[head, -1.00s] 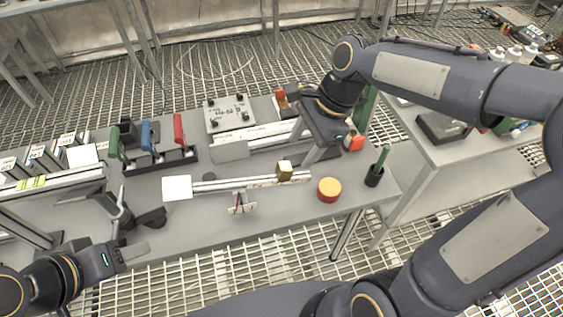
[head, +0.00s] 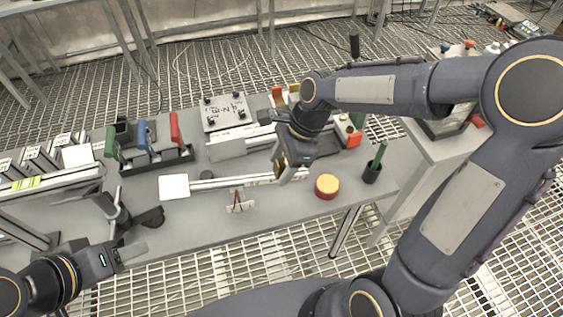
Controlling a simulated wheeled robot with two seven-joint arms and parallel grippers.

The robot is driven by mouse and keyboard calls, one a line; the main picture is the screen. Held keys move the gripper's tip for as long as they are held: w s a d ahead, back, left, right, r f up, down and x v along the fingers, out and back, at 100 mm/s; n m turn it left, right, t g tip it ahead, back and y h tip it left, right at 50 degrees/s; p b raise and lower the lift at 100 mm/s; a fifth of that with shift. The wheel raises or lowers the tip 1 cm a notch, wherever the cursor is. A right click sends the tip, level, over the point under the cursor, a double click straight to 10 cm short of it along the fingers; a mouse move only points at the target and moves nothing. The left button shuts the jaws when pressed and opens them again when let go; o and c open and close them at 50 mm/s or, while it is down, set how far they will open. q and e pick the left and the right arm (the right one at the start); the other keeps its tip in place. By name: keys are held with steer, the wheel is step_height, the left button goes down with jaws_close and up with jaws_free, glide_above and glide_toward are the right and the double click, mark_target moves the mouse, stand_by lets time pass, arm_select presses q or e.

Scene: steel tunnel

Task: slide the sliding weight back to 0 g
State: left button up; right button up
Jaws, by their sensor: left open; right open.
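The balance has a square white pan (head: 173,187) at its left end and a pale graduated beam (head: 228,182) running right over a small stand with a red pointer (head: 237,202). The brass sliding weight (head: 280,164) is on the beam's right part, mostly hidden by my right gripper (head: 285,174). That gripper is open, pointing down with its fingers at the weight; I cannot tell if they touch it. The beam's marks are too small to read. My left gripper (head: 134,253) is open and empty near the table's front left edge, away from the balance.
A red and yellow round block (head: 327,186) and a dark cup with a green stick (head: 372,172) stand right of the beam. Behind are a grey bar (head: 226,149), a knobbed plate (head: 226,112) and a rack of coloured handles (head: 158,163).

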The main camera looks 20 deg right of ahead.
mark_target(248, 178)
jaws_close()
steer(key=a, duration=0.2)
steer(key=a+r+p, duration=0.1)
steer(key=a, duration=0.1)
steer(key=a+p, duration=0.1)
steer(key=shift+s+a+r, duration=0.1)
steer(key=shift+a+r, duration=0.15)
steer(key=shift+a, duration=0.45)
